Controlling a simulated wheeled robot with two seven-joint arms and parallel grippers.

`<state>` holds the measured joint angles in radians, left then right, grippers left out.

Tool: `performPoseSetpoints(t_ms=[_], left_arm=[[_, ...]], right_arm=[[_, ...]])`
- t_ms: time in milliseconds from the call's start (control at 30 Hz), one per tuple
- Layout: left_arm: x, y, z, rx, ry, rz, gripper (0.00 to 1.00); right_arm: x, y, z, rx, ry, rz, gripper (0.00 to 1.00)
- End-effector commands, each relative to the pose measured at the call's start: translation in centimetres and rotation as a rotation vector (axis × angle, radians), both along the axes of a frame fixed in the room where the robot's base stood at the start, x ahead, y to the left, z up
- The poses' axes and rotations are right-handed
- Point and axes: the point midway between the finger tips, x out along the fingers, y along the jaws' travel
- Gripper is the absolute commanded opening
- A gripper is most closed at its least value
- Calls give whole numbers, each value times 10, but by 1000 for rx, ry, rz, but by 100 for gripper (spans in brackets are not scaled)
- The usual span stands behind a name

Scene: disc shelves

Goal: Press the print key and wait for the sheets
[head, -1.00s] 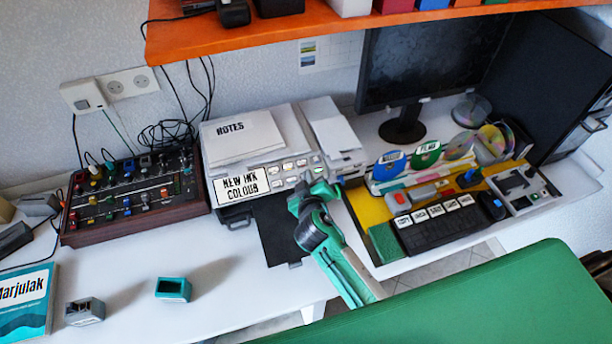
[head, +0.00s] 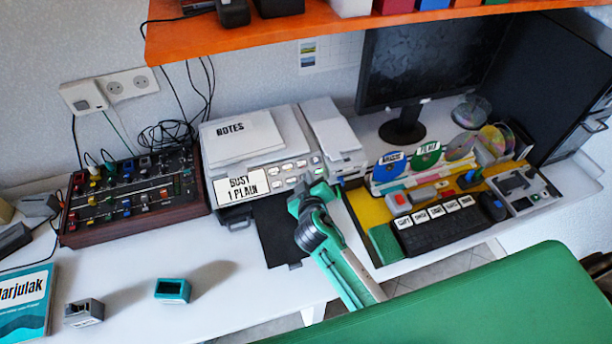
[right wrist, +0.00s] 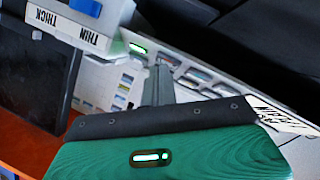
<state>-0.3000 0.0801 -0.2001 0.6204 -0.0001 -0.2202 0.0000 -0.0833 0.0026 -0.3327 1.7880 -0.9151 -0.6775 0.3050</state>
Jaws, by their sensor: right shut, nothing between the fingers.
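Rows of pale keys (head: 288,167) sit right of the sign. A dark tray (head: 272,228) extends from its front, with no sheet visible on it. My right gripper (head: 318,186) is shut and empty, close to the right end of the keys. In the right wrist view its fingers (right wrist: 159,72) reach toward the panel, near a green-lit key (right wrist: 137,48). I cannot tell whether they touch. My left gripper is out of view.
A mixer (head: 130,195) stands left of the printer. A teal holder (head: 173,290) and a grey one (head: 84,312) sit on the front desk. A keyboard (head: 440,232) and disc racks lie to the right. An orange shelf (head: 330,35) hangs above; the front desk is partly clear.

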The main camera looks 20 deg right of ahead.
Motion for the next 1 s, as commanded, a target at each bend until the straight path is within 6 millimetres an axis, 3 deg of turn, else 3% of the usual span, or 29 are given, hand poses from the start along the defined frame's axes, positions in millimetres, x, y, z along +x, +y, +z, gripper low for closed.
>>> performPoseSetpoints(t_ms=[200,600,1000], left_arm=[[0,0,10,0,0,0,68],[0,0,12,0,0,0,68],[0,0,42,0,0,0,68]], right_arm=[[-6,0,11,1,1,-1,0],[-7,0,14,1,0,0,0],[-24,-1,48,1,1,-1,0]])
